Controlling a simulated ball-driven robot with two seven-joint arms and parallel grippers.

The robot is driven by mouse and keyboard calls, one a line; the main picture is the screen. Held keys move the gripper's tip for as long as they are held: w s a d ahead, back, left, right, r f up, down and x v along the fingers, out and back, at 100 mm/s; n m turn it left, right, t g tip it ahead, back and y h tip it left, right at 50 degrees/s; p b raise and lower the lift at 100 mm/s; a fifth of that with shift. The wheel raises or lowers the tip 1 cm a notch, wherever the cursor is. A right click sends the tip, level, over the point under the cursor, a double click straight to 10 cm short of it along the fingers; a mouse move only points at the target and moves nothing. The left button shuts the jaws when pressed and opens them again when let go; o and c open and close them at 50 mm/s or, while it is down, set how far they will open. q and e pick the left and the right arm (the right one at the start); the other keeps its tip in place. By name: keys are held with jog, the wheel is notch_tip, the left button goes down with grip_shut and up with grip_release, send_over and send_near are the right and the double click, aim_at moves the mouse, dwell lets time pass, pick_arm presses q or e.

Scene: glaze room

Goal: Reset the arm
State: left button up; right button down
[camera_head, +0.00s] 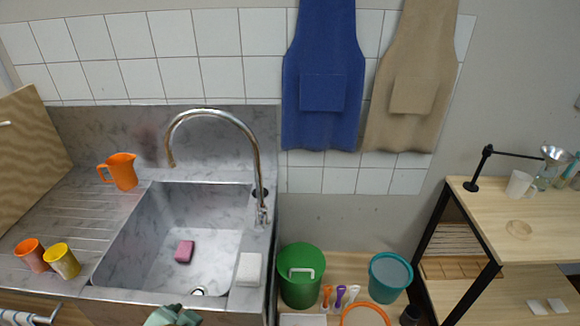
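Neither of my arms can be made out in the head view, and no gripper fingers show. A grey-green shape (174,315) is cut off by the bottom edge in front of the sink. I cannot tell what it is.
A stone sink (130,230) holds a pink sponge (185,251) under a tall curved tap (255,160). An orange jug (120,172) and two cups (62,261) stand on the drainboard. A green bucket (300,290) is right of the sink. A wooden shelf unit (520,235) stands at right.

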pick_arm(q)
jog(key=s+a+f+y, duration=0.1)
jog(key=s+a+y, duration=0.5)
jog(key=a, duration=0.6)
jog(key=s+d+f+g+h+b, duration=0.2)
jog(key=f, duration=1.2)
jog(key=s+d+f+g+h+b, duration=0.2)
jog(key=s+d+f, duration=0.1)
jog(key=f, duration=1.2)
jog(key=s+f+n+g+h+b, duration=0.2)
jog(key=s+f+b, duration=0.1)
jog(key=s+f, duration=1.5)
jog(key=shift+f+g, duration=0.15)
jog(key=shift+g, duration=0.15)
jog(key=shift+s, duration=0.1)
